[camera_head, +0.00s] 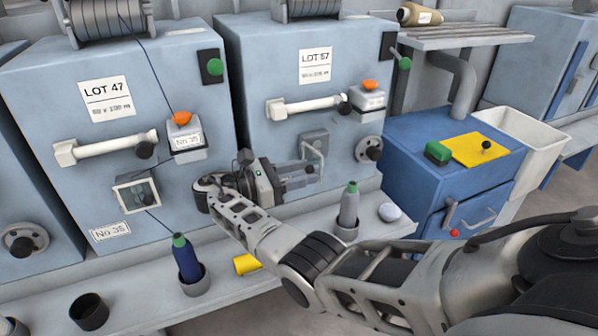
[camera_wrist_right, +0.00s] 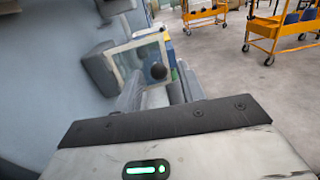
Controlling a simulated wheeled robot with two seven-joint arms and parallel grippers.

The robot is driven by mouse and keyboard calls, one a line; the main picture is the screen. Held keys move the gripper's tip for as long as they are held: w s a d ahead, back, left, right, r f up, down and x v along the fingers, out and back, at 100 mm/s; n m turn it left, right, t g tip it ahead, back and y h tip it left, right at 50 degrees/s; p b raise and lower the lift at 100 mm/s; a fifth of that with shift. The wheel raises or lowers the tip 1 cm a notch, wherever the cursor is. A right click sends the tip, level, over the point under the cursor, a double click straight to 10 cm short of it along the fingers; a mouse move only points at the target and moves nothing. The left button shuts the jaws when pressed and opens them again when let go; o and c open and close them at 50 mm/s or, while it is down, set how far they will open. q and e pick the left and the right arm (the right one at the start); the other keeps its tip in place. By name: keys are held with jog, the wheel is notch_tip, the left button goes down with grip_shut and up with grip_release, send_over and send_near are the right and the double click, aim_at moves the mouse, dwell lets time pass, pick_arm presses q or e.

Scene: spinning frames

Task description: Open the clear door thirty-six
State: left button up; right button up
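The clear door (camera_head: 313,154) is on the front of the blue machine labelled LOT 57; its number is not readable. It appears to stand out from the machine's face. In the right wrist view the clear door (camera_wrist_right: 128,62) is a pale-framed pane with a black knob (camera_wrist_right: 158,71). My right gripper (camera_head: 312,174) is in front of that machine, close to the door. In the wrist view its fingers (camera_wrist_right: 160,82) are apart, with the knob showing between their tips; contact cannot be told. My left gripper is out of view.
The neighbouring LOT 47 machine has a closed clear door (camera_head: 134,196) above a No 35 label. A blue bottle (camera_head: 186,258) and a grey bottle (camera_head: 348,206) stand on the ledge below. A blue cabinet (camera_head: 430,150) is at right. Orange carts (camera_wrist_right: 278,38) stand farther off.

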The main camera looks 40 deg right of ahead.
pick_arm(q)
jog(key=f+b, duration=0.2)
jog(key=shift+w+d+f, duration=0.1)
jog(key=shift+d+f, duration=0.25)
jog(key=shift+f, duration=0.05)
pick_arm(e)
jog(key=v, duration=0.7)
jog(key=shift+a, duration=0.3)
